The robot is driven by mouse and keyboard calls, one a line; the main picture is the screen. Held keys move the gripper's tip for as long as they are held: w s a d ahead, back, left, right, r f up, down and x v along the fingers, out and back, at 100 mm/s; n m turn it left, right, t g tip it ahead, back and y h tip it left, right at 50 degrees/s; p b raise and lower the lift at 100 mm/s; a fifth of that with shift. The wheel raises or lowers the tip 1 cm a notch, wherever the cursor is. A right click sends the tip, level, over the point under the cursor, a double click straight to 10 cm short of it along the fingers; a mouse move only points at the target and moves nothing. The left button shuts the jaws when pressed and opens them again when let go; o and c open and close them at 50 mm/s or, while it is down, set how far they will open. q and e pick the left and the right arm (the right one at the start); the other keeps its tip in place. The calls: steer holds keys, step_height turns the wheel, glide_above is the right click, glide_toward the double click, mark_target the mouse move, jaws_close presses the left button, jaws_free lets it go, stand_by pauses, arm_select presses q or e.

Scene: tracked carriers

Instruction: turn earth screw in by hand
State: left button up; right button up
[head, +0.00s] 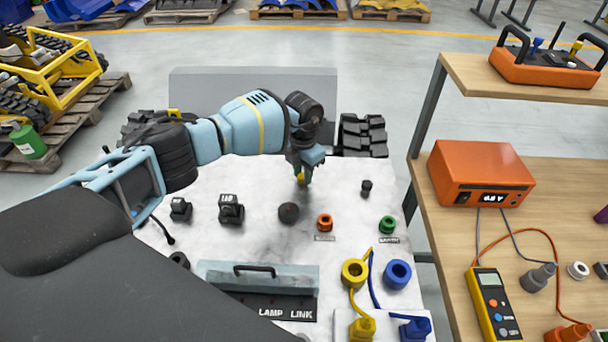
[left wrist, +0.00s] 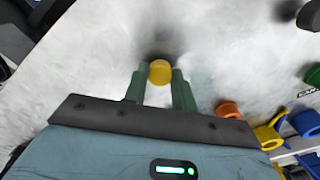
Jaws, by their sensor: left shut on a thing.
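My left gripper (head: 303,170) reaches down over the far middle of the pale marbled panel (head: 340,220). Its green fingers (left wrist: 158,78) are shut on a small round yellow piece, which I take to be the earth screw (left wrist: 160,71). I cannot tell whether the screw touches the panel or sits in a hole. My right gripper is in neither view.
On the panel are a black round knob (head: 289,212), an orange ring (head: 325,222), a green ring (head: 387,224), a small black post (head: 366,187), and yellow (head: 355,272) and blue (head: 398,274) sockets with cables. A wooden bench (head: 540,185) stands at the right.

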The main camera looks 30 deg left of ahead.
arm_select(q)
steer(key=m+b, duration=0.1)
steer(key=m, duration=0.4)
steer(key=shift+f, duration=0.15)
steer(key=shift+m+b, duration=0.35)
steer(key=shift+m, duration=0.55)
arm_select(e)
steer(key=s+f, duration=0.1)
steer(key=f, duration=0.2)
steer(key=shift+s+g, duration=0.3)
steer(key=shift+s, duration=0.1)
arm_select(q)
steer(key=shift+r, duration=0.2)
steer(key=shift+m, duration=0.3)
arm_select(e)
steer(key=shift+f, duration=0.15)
